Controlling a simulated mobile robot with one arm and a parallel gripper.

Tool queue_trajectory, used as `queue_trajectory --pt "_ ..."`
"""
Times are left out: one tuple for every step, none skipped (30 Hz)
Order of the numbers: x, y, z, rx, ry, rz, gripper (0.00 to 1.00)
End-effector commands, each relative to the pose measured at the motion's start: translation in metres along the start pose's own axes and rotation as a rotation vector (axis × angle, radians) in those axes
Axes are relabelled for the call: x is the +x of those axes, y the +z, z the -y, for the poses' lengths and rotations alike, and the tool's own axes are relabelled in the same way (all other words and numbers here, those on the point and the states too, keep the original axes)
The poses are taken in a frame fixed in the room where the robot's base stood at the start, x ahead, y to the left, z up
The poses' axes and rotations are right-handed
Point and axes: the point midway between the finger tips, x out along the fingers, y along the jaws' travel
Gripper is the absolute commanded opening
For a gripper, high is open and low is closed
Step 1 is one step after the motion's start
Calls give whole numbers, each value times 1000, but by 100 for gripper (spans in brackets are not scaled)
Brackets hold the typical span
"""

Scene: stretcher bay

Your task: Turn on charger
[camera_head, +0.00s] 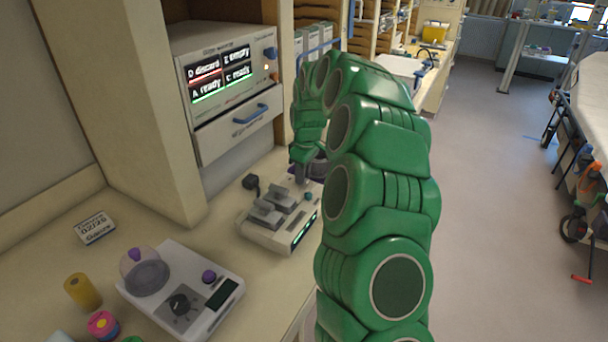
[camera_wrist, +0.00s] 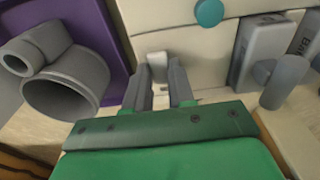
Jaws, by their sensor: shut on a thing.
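The charger (camera_head: 262,236) is a cream box on the counter with grey battery packs (camera_head: 267,212) in its top and a lit green strip (camera_head: 303,232) on its front. A round teal button (camera_head: 308,196) is on its top. In the wrist view the charger body (camera_wrist: 200,50) fills the upper middle, with the teal button (camera_wrist: 209,12) and a grey pack (camera_wrist: 262,50). My gripper (camera_wrist: 160,85) is at the charger's edge, its two grey fingers shut on a small white switch (camera_wrist: 158,66). In the head view my gripper (camera_head: 300,176) is partly hidden by my green arm.
A device with a round dish (camera_head: 150,275) and dark knob stands front left, near a yellow cylinder (camera_head: 82,290). A cabinet unit with a lit screen (camera_head: 220,78) and a blue-handled drawer (camera_head: 240,125) stands behind. A purple tray (camera_wrist: 112,50) with grey tubes (camera_wrist: 62,85) lies beside the charger.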

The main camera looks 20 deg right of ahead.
Motion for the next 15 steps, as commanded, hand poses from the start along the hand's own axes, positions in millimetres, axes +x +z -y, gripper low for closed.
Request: queue_trajectory --pt "1 0 -2 1 2 28 0" --pt "1 -1 -2 0 3 42 0" --pt "0 -1 -2 0 3 62 0" --pt "0 -1 -2 0 2 74 0" --pt "0 -2 -2 0 2 85 0" --pt "1 -2 -2 1 2 98 0" --pt "1 -3 -2 1 2 106 0" --pt "1 -3 -1 0 2 114 0" --pt "1 -3 -1 0 1 122 0" --pt "1 -3 -1 1 0 126 0" --pt "1 -3 0 1 0 129 0" --pt "2 -3 0 1 -1 132 0" --pt "1 -3 0 1 -1 133 0" --pt "1 -3 0 1 -1 133 0" --pt "1 -3 0 1 -1 133 0"
